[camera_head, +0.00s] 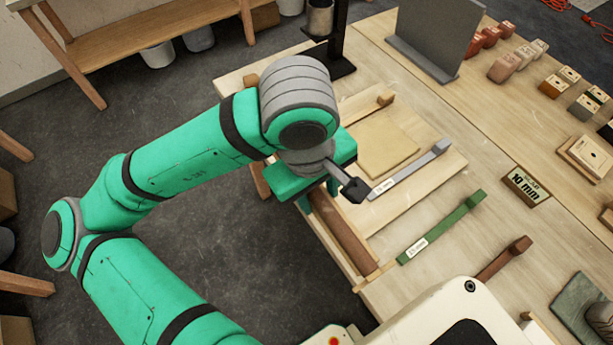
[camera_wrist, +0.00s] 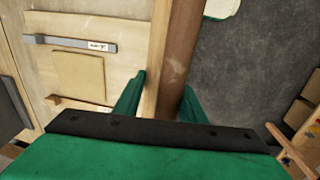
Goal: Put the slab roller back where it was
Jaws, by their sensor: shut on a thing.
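The slab roller (camera_head: 345,235) is a long brown wooden cylinder along the near-left edge of the worktable. My gripper (camera_head: 322,196) is over its far part, pointing down, with fingers on either side. In the wrist view the roller (camera_wrist: 184,50) runs up the picture between the green fingers (camera_wrist: 160,103). The gripper is shut on the roller. A pale wood strip lies along the roller's left side there; whether the roller touches it or the table, I cannot tell. My wrist hides the roller's far end in the head view.
A tan clay slab (camera_head: 388,150) lies on a pale board beside the roller. Grey (camera_head: 412,170), green (camera_head: 440,228) and brown (camera_head: 503,260) thickness strips lie to the right. Dark floor is left.

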